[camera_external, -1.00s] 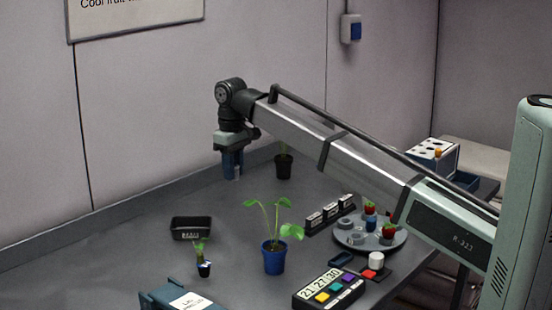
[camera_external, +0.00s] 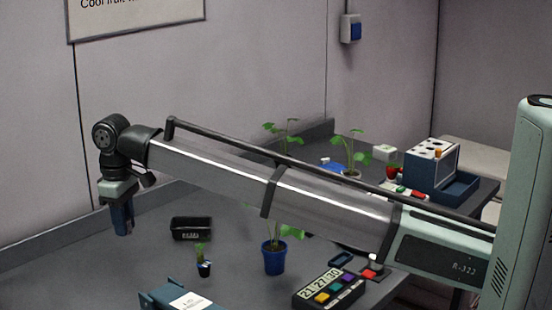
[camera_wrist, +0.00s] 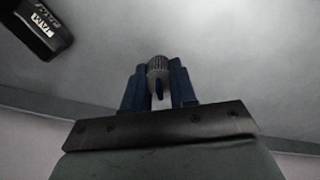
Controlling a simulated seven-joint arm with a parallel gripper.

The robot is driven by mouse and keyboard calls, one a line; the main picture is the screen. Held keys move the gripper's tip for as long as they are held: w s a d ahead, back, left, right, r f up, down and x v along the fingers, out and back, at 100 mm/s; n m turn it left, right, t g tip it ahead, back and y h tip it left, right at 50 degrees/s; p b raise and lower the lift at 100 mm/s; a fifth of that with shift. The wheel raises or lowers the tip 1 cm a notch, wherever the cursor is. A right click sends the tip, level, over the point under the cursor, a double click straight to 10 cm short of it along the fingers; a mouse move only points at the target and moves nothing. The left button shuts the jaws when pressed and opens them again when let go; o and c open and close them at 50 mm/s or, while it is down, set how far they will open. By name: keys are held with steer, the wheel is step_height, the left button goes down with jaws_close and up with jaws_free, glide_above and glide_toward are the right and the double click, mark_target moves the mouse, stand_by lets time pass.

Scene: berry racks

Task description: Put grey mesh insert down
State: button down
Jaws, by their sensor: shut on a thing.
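My gripper (camera_external: 122,220) is at the far left in the external view, pointing down, above the back left of the grey table. In the wrist view its two blue fingers (camera_wrist: 160,88) are shut on a small grey ribbed piece, the grey mesh insert (camera_wrist: 158,66). A dark blue tab shows at the front of the insert between the fingers. In the external view the insert is too small and hidden by the fingers to tell.
A black labelled tray (camera_external: 191,228) stands to the right of my gripper; it also shows in the wrist view (camera_wrist: 36,27). A small potted plant (camera_external: 204,266), a larger plant in a blue pot (camera_external: 274,258) and a button panel (camera_external: 328,289) stand farther right. The table beneath my gripper looks clear.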

mark_target(114, 271)
steer(key=a+m, duration=0.4)
steer(key=m, duration=0.2)
steer(key=shift+s+a+f, duration=0.1)
steer(key=shift+f, duration=2.3)
steer(key=shift+s+a+f, duration=0.1)
steer(key=shift+f, duration=2.25)
steer(key=shift+f, duration=0.1)
steer(key=c, duration=0.9)
jaws_free()
step_height(114, 271, up, 12)
